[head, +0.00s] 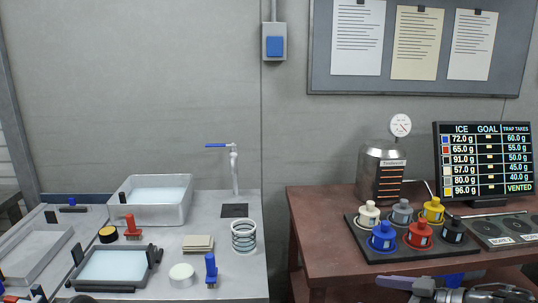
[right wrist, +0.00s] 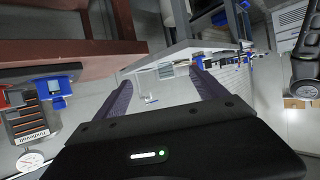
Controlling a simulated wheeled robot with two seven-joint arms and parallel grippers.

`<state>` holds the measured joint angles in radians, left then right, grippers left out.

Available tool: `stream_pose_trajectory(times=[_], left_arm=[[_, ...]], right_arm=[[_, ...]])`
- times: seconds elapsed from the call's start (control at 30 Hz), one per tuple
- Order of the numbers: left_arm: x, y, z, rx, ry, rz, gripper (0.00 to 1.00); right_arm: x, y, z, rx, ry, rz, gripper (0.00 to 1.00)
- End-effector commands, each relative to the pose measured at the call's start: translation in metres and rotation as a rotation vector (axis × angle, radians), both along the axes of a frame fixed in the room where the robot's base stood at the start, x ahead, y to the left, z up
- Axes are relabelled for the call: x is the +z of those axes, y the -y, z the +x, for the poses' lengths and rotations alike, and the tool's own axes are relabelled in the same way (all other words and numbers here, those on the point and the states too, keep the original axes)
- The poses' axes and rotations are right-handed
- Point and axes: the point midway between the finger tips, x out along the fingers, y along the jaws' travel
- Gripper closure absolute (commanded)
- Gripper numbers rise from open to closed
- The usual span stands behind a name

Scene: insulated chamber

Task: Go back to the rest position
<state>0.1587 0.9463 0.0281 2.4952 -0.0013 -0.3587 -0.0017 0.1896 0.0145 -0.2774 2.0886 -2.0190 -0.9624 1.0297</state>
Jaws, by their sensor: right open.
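My right gripper (right wrist: 163,80) is open in the right wrist view, its two dark purple fingers spread with nothing between them. Part of the same gripper and arm (head: 420,288) shows at the bottom right of the head view. It is in front of the red-brown table (head: 305,215), near its front edge. My left gripper is in neither view.
On the red-brown table stand a black tray (head: 352,228) of several coloured canisters, a metal vessel with a gauge (head: 381,174) and a display (head: 484,160). A gap separates bench and table.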

Motion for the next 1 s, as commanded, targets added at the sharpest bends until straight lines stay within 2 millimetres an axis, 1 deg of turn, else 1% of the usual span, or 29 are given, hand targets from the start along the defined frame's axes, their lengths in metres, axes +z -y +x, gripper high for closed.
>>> stream_pose_trajectory(times=[0.1,0.3,0.4,0.53,0.67,0.77,0.83,0.87,0.9,0.93,0.97,1.0], left_arm=[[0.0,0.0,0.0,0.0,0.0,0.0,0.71],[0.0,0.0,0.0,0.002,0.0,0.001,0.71],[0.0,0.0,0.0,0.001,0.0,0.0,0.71],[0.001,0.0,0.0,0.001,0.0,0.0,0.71],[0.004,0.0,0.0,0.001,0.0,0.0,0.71],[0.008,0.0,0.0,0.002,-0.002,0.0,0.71],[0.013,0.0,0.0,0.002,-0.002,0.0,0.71],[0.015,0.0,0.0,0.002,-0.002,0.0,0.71],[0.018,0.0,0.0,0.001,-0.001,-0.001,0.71],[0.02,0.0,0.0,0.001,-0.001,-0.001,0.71],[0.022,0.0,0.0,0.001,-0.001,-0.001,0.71],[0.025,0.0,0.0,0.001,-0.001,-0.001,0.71]], right_arm=[[0.0,0.003,0.003,0.008,0.047,-0.045,0.18],[0.01,0.015,0.024,-0.083,0.142,-0.057,0.18],[0.011,0.018,0.035,-0.14,0.17,-0.046,0.18],[0.002,0.019,0.05,-0.225,0.174,-0.023,0.18],[-0.025,0.017,0.063,-0.326,0.129,0.004,0.18],[-0.067,0.01,0.067,-0.424,0.031,0.024,0.18],[-0.115,-0.002,0.061,-0.5,-0.093,0.032,0.18],[-0.138,-0.008,0.054,-0.53,-0.159,0.032,0.18],[-0.168,-0.018,0.041,-0.566,-0.249,0.029,0.18],[-0.189,-0.025,0.03,-0.589,-0.316,0.026,0.18],[-0.209,-0.033,0.018,-0.608,-0.382,0.022,0.18],[-0.234,-0.044,-0.001,-0.631,-0.471,0.015,0.18]])
